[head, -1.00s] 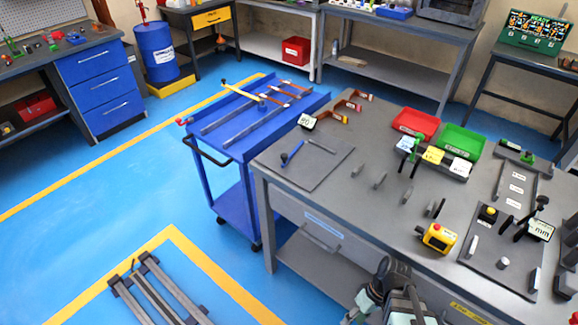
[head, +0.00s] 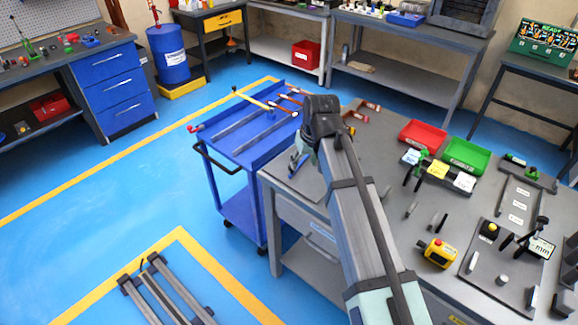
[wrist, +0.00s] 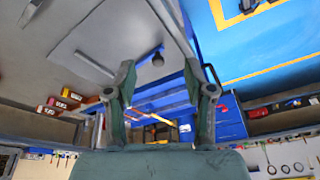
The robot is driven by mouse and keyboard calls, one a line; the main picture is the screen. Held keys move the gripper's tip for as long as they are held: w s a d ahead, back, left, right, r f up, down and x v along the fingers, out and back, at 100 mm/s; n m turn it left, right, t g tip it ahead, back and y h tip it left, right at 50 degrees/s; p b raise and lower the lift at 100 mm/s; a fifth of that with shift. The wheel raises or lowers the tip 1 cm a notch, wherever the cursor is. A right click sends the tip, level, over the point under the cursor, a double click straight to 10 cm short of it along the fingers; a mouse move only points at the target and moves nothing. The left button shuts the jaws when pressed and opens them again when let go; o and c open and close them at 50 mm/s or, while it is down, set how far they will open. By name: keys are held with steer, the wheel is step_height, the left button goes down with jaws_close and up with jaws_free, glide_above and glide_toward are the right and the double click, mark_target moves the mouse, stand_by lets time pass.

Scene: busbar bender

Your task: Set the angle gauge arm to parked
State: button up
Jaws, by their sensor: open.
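The angle gauge plate (wrist: 85,35) is a grey sheet on the bench in the wrist view. A grey bar (wrist: 95,65) lies across it, and a blue arm (wrist: 147,54) with a dark round knob (wrist: 157,60) is at its right. I take the blue arm to be the gauge arm. My gripper (wrist: 160,75) is open, with the blue arm's knob end showing between its fingers; I see no contact. In the head view, my gripper (head: 299,164) is over the bench's left end, and my arm hides most of the gauge and its readout.
A blue cart (head: 250,150) with bars stands left of the bench. Red (head: 422,133) and green (head: 464,154) trays, a yellow device (head: 438,254) and small upright pieces (head: 411,209) are on the bench, right of my arm.

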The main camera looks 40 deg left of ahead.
steer(key=w+a+r+m+t, duration=0.1)
steer(key=w+a+r, duration=0.1)
steer(key=a+r, duration=0.2)
steer(key=shift+y, duration=0.3)
steer(key=p+x, duration=0.2)
steer(key=x, duration=0.6)
steer(key=p+x, duration=0.2)
steer(key=x, duration=0.7)
steer(key=shift+w+r, duration=0.1)
steer(key=shift+w, duration=0.1)
jaws_close()
